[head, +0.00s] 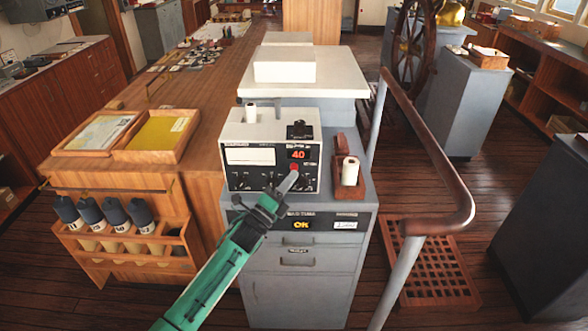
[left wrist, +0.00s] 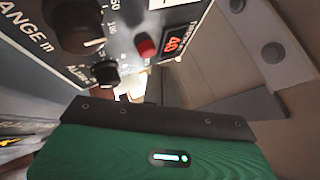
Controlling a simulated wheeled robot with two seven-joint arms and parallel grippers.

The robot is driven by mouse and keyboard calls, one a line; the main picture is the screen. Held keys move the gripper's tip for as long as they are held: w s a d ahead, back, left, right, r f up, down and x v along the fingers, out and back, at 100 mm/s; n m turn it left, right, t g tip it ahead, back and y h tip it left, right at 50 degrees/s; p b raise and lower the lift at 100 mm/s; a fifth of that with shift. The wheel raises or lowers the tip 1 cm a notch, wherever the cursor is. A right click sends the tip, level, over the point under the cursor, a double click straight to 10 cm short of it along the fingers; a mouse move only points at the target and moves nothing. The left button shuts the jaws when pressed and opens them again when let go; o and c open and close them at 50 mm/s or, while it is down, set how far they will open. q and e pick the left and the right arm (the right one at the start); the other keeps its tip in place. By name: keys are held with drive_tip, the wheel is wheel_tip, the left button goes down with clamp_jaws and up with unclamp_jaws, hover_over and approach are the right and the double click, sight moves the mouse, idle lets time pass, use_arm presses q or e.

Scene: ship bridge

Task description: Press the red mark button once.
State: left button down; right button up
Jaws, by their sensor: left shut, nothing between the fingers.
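The red mark button (head: 294,167) is on the front panel of a white and dark instrument (head: 243,178), just below a red display (head: 298,154) reading 40. My left gripper (head: 290,180) is shut and empty, its grey tip right at the panel just below the button. I cannot tell whether it touches the button. In the left wrist view, the red button (left wrist: 146,46) stands out beside the lit display (left wrist: 174,43), above my green gripper body (left wrist: 100,150). The fingertips cannot be made out there. My right gripper is not in view.
The instrument sits on a grey cabinet (head: 300,285) with an OK sign. A paper roll in a wooden holder (head: 346,191) stands to its right, beside a handrail (head: 440,175). A wooden rack with several bottles (head: 125,240) is at left. Several knobs line the panel.

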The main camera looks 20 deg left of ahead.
use_arm(q)
drive_tip(key=shift+w, duration=0.1)
drive_tip(key=shift+w+a+b, duration=0.15)
drive_tip(key=shift+w+b, duration=0.2)
drive_tip(key=shift+w+a+b, duration=0.15)
drive_tip(key=shift+w+b, duration=0.2)
drive_tip(key=shift+w, duration=0.1)
idle(0.8)
drive_tip(key=shift+s, duration=0.2)
drive_tip(key=shift+s+d, duration=0.3)
drive_tip(key=shift+s, duration=0.45)
drive_tip(key=shift+s+d+p, duration=0.2)
drive_tip(key=shift+s+p, duration=0.1)
drive_tip(key=shift+s, duration=0.5)
drive_tip(key=shift+s+d+p, duration=0.25)
drive_tip(key=shift+s+p, duration=0.05)
drive_tip(key=shift+s, duration=0.5)
drive_tip(key=shift+s+d+p, duration=0.2)
drive_tip(key=shift+s+p, duration=0.1)
drive_tip(key=shift+s, duration=0.5)
